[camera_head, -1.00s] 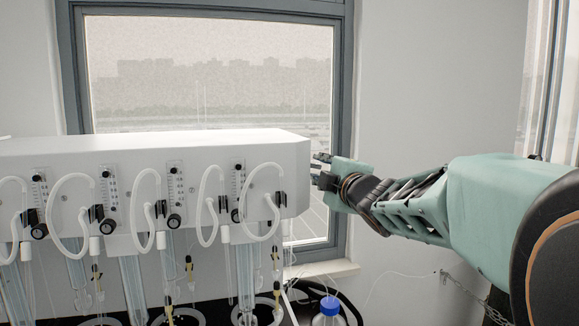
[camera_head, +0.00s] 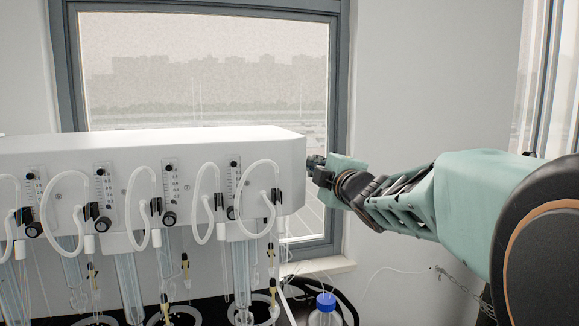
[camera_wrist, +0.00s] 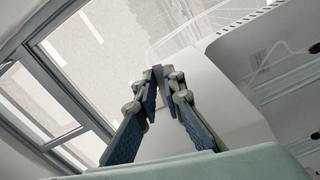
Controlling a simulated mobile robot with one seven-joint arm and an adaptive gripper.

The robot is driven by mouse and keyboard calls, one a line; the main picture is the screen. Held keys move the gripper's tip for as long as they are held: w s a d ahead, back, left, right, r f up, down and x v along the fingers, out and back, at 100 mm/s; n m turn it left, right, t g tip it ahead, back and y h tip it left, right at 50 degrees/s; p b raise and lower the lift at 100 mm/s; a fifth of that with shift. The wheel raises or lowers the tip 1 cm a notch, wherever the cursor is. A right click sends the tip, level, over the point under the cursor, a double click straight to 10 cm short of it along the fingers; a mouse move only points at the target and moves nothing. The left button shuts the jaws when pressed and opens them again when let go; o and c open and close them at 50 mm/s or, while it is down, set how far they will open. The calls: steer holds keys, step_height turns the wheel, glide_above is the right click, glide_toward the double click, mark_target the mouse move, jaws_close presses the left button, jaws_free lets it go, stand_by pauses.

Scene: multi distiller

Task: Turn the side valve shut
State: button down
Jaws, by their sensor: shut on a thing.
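The white distiller housing (camera_head: 150,150) runs across the left of the head view, and its right end face is turned toward my arm. My gripper (camera_head: 316,166) is at that end face, at the side valve's place. In the wrist view my gripper (camera_wrist: 160,84) has its two fingers converging, with their tips close together against the white housing (camera_wrist: 222,105). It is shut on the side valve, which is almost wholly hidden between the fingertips. The valve's turn position cannot be made out.
Several flow meters with black knobs (camera_head: 169,218) and looped white tubes (camera_head: 207,205) line the housing's front. A blue-capped bottle (camera_head: 326,302) stands below the end face. A window (camera_head: 205,70) is behind. The wall right of it is clear.

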steer(key=shift+f, duration=0.15)
steer(key=shift+s+a+f+m+b, duration=0.1)
steer(key=shift+a+f+m, duration=0.15)
steer(key=shift+m, duration=1)
steer(key=shift+w+a+f+m+b, duration=0.1)
steer(key=shift+f+m, duration=0.2)
steer(key=shift+m, duration=0.9)
steer(key=shift+s+a+f+m+b, duration=0.1)
steer(key=shift+a+f+m, duration=0.15)
steer(key=shift+m, duration=1)
steer(key=c, duration=2)
jaws_free()
steer(key=shift+c, duration=0.2)
